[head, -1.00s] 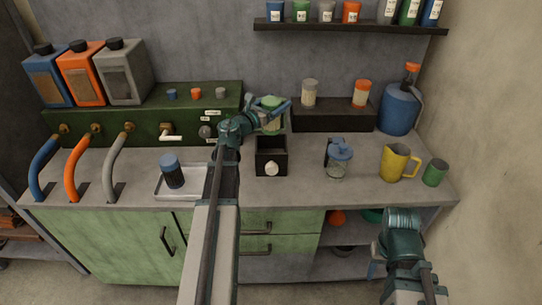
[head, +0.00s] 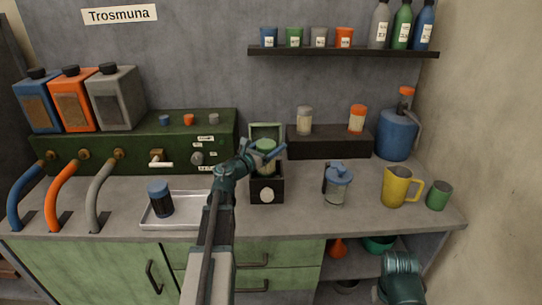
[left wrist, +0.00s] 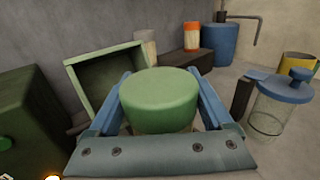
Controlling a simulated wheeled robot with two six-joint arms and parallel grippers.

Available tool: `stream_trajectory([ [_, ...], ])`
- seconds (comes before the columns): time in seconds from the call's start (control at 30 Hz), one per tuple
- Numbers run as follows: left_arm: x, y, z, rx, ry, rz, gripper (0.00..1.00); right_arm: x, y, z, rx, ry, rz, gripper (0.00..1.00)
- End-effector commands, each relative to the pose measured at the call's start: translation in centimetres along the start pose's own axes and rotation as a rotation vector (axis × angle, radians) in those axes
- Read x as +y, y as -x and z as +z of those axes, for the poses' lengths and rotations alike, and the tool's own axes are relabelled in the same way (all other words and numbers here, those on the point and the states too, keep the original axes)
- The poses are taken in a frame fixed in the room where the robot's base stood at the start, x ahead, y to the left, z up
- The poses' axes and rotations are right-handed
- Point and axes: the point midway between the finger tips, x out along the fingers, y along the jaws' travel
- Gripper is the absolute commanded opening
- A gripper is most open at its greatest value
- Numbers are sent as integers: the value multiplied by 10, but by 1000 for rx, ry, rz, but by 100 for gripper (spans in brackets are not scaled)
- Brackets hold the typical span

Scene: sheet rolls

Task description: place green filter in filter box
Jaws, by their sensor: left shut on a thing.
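The green filter (head: 264,161) is a short cylinder with a green top and a paler lower part. My left gripper (head: 263,153) is shut on it, a blue finger on each side, as the left wrist view also shows the filter (left wrist: 160,100). The filter box (head: 267,191) is small and dark with a pale round label on its front. Its green lid (head: 258,131) seems to stand open behind. The filter is upright over the box, its lower end close to the opening. Whether it is inside the rim is hidden. Only part of my right arm shows, without its fingers.
A tray (head: 190,221) with a dark, blue-capped cylinder (head: 160,198) lies left of the box. A blue-lidded jar (head: 337,184), yellow mug (head: 396,187) and green cup (head: 437,195) stand to the right. A dark ledge (head: 325,141) is behind. Bare counter lies between box and jar.

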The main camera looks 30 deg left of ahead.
Motion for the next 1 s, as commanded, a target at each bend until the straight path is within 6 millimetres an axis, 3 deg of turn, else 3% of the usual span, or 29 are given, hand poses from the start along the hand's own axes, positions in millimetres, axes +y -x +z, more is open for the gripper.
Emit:
stream_trajectory([
  [0.03,0,0,-13,0,0,0,8,-1,-13,-1,0,0,0,50],
  [0.17,0,0,-25,0,1,0,8,-2,-25,-2,0,0,0,50],
  [0.97,0,0,-35,0,1,0,8,-3,-35,-2,0,0,0,50],
  [1.0,0,0,-35,0,0,0,86,-3,-35,-2,0,0,0,50],
])
